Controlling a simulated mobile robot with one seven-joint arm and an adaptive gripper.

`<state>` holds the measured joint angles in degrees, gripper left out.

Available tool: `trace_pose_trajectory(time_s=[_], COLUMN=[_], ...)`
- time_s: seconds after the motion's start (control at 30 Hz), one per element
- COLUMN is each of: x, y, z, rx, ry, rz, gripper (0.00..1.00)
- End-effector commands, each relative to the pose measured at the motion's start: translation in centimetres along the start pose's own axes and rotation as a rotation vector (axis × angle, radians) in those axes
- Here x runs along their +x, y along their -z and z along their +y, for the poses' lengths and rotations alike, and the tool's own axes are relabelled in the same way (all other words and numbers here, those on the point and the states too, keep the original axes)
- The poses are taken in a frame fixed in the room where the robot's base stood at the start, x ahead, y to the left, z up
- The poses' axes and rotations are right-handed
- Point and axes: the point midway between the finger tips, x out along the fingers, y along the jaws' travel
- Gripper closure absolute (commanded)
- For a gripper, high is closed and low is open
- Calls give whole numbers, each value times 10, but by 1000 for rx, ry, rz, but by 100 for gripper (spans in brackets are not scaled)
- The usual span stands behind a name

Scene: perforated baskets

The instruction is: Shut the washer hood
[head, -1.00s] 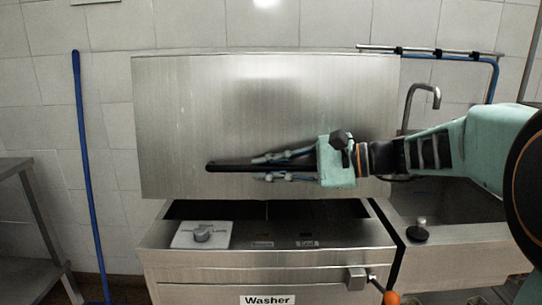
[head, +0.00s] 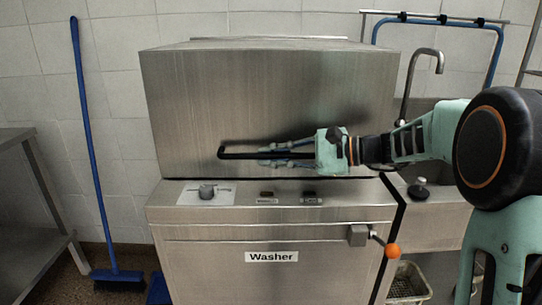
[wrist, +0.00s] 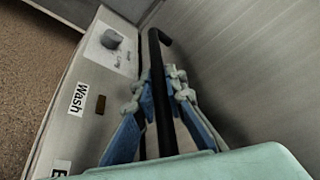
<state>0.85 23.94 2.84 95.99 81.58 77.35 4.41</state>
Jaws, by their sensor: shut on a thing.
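The steel washer hood (head: 265,105) is down in the head view, its lower edge at or very near the top of the washer body (head: 270,222). I cannot tell if any thin gap is left. A black bar handle (head: 236,155) runs across the lower front of the hood. My gripper (head: 268,156) comes from the right and is shut on the handle. In the wrist view the fingers (wrist: 158,90) lie on both sides of the black handle (wrist: 155,50), and the hood front (wrist: 250,60) is at the right.
The front panel has a grey knob (head: 207,191) and an orange-tipped lever (head: 392,250). A sink with a tap (head: 437,62) stands at the right, a steel table (head: 18,140) at the left. A blue broom (head: 88,150) leans on the wall. A basket (head: 408,281) sits low right.

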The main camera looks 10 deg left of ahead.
Motion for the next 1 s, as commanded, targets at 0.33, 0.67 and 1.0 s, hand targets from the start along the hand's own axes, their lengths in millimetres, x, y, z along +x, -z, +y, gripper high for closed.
trace_pose_trajectory(time_s=[0.33, 0.67, 1.0], x=[0, -11, -80], y=[5, 4, 4], z=[6, 4, 4], rx=[8, 5, 6], ry=[-9, -5, -5], rz=[7, 6, 9], gripper=[71, 71, 71])
